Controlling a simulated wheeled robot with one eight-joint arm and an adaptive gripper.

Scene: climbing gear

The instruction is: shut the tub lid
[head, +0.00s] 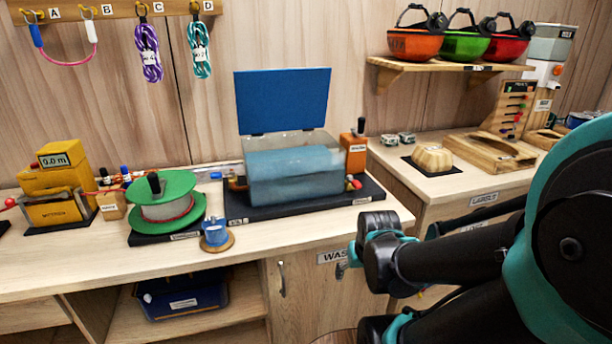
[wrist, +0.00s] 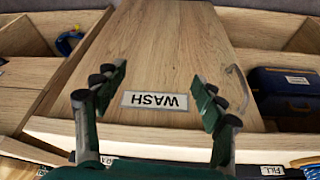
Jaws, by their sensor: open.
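The tub (head: 293,174) is a translucent box with blue water in it, standing on a dark base on the counter. Its blue lid (head: 283,101) stands upright, open, along the tub's back edge. My gripper (head: 350,262) is in front of the counter, below its top and to the right of the tub, apart from both. In the wrist view my gripper (wrist: 154,95) has its fingers spread with nothing between them. Behind them is the cupboard door with the WASH label. The tub and lid do not show in the wrist view.
A green spool (head: 164,205) and a small blue spool (head: 215,232) stand left of the tub. An orange box (head: 354,152) stands at its right. Helmets (head: 413,42) sit on a shelf at upper right. A strip of counter in front of the tub is clear.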

